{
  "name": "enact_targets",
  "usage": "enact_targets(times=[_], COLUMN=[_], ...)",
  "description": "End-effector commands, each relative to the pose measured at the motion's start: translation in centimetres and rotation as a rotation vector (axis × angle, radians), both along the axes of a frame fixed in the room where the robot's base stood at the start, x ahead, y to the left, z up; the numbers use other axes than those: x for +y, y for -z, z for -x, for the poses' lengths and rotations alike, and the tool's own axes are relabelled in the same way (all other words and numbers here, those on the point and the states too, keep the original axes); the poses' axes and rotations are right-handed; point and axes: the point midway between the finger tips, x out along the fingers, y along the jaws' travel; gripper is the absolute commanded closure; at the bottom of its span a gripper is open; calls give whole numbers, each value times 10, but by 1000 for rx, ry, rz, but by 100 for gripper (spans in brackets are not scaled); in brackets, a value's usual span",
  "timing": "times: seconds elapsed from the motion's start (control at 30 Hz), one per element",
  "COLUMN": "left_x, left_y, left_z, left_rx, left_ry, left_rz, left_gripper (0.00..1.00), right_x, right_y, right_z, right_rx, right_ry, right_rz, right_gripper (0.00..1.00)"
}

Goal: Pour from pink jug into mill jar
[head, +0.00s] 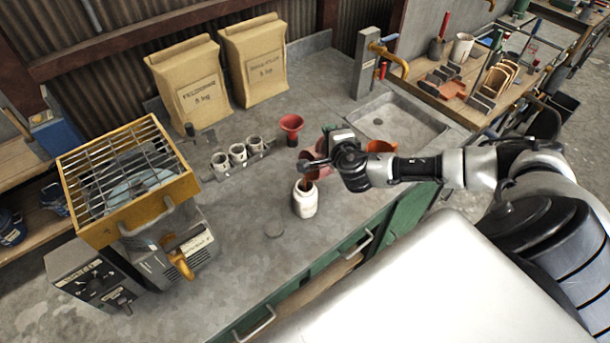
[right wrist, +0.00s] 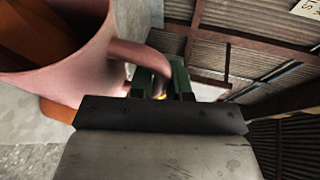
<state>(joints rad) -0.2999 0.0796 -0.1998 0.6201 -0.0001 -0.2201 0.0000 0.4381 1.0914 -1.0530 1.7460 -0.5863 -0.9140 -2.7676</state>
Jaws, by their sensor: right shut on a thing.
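The pink jug (head: 309,168) is tilted over the white mill jar (head: 305,199), which stands upright on the grey worktop. In the right wrist view the jug (right wrist: 90,80) fills the upper left, with its handle between my green gripper fingers. My right gripper (right wrist: 160,82) is shut on the jug's handle. Brown stuff (right wrist: 40,38) shows inside the jug. In the head view brown also shows at the jar's mouth, just under the jug's lip. The right gripper's fingers are mostly hidden in the head view. My left gripper is out of view.
A red funnel (head: 291,126) and a rack of small cups (head: 238,153) stand behind. An orange vessel (head: 381,147) is behind my right arm. The caged mill (head: 127,180) is at left, the sink (head: 395,125) at right.

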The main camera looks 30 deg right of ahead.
Motion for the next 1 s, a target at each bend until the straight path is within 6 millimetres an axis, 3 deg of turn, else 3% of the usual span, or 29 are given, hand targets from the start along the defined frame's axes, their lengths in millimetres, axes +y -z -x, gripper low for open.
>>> enact_targets(times=[1.0], left_x=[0], left_y=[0], left_z=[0], left_rx=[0], left_ry=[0], left_rz=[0], left_gripper=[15], right_x=[12], right_y=[5], right_z=[0], right_rx=[-8], right_ry=[1], right_rz=[104], right_gripper=[100])
